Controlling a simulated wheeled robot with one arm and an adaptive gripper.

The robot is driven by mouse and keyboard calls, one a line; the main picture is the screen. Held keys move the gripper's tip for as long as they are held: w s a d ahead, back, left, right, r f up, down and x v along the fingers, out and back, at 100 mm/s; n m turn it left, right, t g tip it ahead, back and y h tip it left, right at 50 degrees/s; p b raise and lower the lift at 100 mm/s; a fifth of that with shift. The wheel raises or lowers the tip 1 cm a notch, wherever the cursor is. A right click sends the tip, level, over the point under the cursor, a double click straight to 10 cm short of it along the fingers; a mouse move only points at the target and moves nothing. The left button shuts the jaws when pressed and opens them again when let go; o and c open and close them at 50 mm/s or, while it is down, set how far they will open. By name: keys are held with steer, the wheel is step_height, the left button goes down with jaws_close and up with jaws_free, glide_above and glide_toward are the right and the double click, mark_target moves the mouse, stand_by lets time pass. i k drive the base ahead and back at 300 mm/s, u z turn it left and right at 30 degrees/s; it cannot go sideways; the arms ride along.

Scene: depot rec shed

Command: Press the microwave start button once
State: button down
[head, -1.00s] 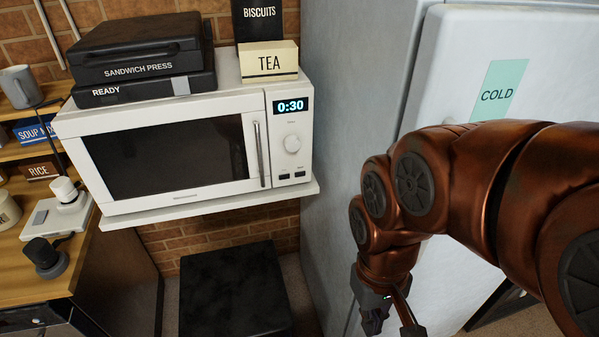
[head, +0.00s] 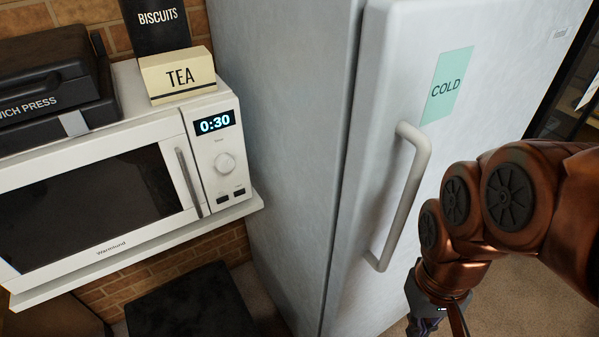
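The white microwave (head: 106,230) stands on a shelf at the left, its door closed. Its display (head: 215,123) reads 0:30. Below the display are a round knob (head: 224,163) and two small dark buttons, a left one (head: 222,201) and a right one (head: 239,191); their labels are too small to read. My gripper (head: 428,330) hangs low at the bottom right, in front of the fridge and well apart from the microwave. Its fingertips are cut off by the frame edge, so its opening does not show.
A grey fridge (head: 285,130) with a long handle (head: 404,200) and a COLD label stands right of the microwave. A tea box (head: 180,77), a biscuits box (head: 157,22) and a sandwich press (head: 45,75) sit on top. A black box (head: 190,305) is below the shelf.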

mark_target(242, 191)
steer(key=z, duration=1.2)
steer(key=k, duration=1.55)
steer(key=u, duration=2.25)
steer(key=i, duration=0.5)
steer(key=u, duration=0.05)
